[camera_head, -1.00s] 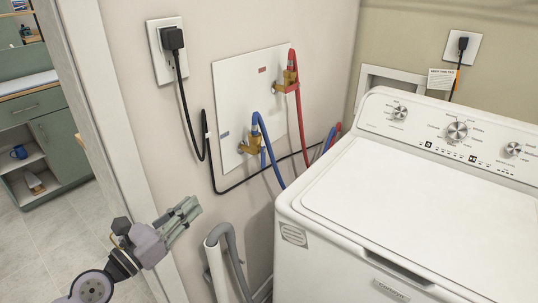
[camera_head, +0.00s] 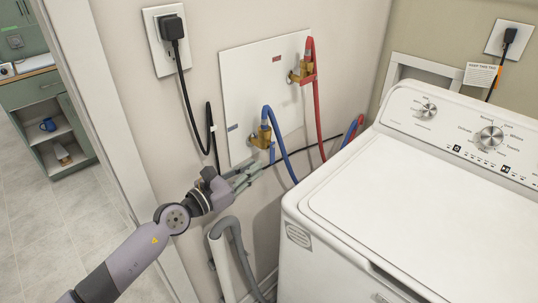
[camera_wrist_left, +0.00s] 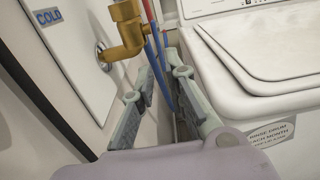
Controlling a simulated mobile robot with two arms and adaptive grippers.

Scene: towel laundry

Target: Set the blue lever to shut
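The brass cold-water valve (camera_head: 262,138) is low on the white wall panel, with a blue hose on top. The blue lever (camera_head: 272,154) appears as a short blue piece hanging down beside the valve. In the left wrist view the brass valve (camera_wrist_left: 124,35) is large at top centre, and blue parts run down to its right; I cannot clearly separate lever from hose there. My left gripper (camera_head: 250,176) is just below the valve, apart from it. Its fingers, seen in the wrist view (camera_wrist_left: 164,88), are spread with nothing gripped. My right gripper is out of view.
The hot valve (camera_head: 297,76) with its red hose (camera_head: 318,120) is up and right on the panel (camera_head: 240,90). A black cord (camera_head: 187,105) hangs left. The white washer (camera_head: 400,200) stands close at right. A grey drain hose (camera_head: 238,240) rises below my gripper.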

